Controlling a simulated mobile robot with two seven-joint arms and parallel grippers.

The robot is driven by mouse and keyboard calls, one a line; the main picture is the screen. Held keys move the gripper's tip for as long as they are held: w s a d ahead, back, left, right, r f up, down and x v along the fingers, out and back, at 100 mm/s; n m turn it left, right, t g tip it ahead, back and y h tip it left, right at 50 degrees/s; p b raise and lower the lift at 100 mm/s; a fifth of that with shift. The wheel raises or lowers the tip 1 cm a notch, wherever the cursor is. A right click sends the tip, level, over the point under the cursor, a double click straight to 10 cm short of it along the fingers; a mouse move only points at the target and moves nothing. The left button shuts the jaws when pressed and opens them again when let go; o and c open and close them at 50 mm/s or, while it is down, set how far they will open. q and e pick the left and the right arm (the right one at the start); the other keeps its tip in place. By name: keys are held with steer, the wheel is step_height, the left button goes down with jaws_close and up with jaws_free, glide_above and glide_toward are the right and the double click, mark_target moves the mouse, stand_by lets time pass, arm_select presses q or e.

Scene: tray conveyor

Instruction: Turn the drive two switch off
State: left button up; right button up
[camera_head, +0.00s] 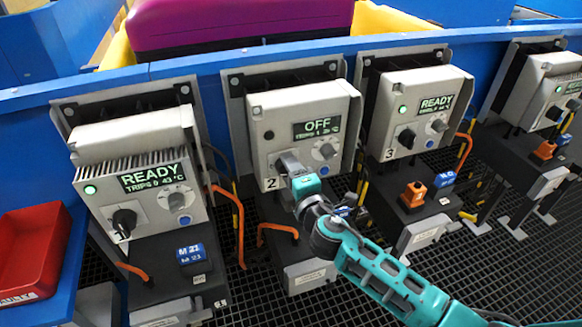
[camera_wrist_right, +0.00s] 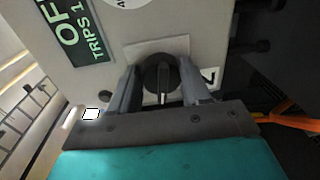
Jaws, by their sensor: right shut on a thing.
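The drive two box (camera_head: 288,120) stands in the middle of the head view, marked 2. Its display (camera_head: 318,128) reads OFF with a trips line under it, and the lamp (camera_head: 269,135) at its left is dark. My right gripper (camera_head: 286,165) is at the lower left of this box, over its black rotary switch. In the right wrist view the switch (camera_wrist_right: 160,74) sits between the two grey fingers of the right gripper (camera_wrist_right: 160,85), which are shut on it. The gripper hides most of the switch in the head view. My left gripper is not in view.
Drive one (camera_head: 140,165) at left and drive three (camera_head: 415,110) at right show READY with green lamps. Blue and orange blocks stand on ledges below the boxes. A red bin (camera_head: 30,255) is at far left. Orange cables loop between the drives above a dark grating.

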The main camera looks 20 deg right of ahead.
steer(key=shift+r+n, duration=0.1)
steer(key=shift+n, duration=0.7)
steer(key=shift+p, duration=0.3)
steer(key=shift+n, duration=0.4)
steer(key=o, duration=1.1)
steer(key=shift+c, duration=0.2)
